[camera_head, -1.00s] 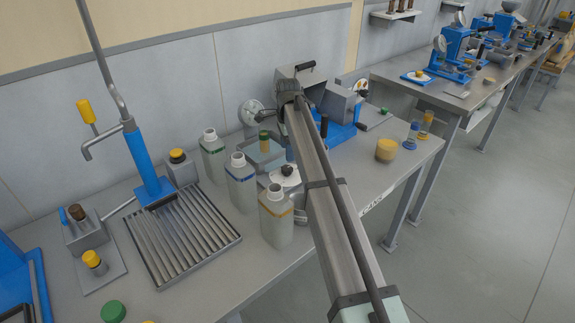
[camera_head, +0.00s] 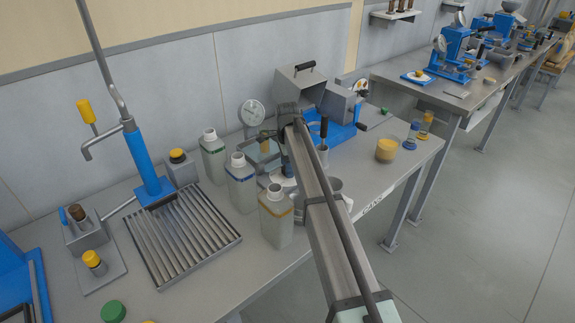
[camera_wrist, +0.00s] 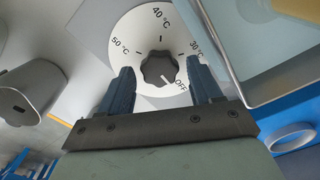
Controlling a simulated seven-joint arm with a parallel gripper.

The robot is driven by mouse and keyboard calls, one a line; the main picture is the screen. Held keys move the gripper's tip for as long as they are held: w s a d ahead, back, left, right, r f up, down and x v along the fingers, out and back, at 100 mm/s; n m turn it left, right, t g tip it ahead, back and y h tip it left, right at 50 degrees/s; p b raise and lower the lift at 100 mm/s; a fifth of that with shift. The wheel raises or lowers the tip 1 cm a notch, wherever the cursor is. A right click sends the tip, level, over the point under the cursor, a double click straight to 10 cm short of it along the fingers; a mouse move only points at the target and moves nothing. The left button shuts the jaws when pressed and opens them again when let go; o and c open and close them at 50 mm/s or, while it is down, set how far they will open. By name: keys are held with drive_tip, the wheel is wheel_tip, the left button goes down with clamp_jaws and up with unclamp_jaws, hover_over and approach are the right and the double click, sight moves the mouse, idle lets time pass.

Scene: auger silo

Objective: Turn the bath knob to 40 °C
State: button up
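The bath knob (camera_wrist: 160,68) is dark and lobed, on a white round dial (camera_wrist: 135,38) marked 50 °C, 40 °C, 30 °C and OFF. Its white pointer line points towards OFF. My gripper (camera_wrist: 159,72) is open in the wrist view, one dark finger on each side of the knob, with gaps between the fingers and the knob. The bath's clear, pale rim (camera_wrist: 247,88) is right of the dial. In the head view my arm covers much of the bath area, and I cannot make out the fingers clearly.
Several white bottles (camera_head: 241,186) stand left of my arm. A round gauge (camera_head: 254,112) stands near the wall behind.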

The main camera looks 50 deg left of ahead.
drive_tip(key=c, duration=0.9)
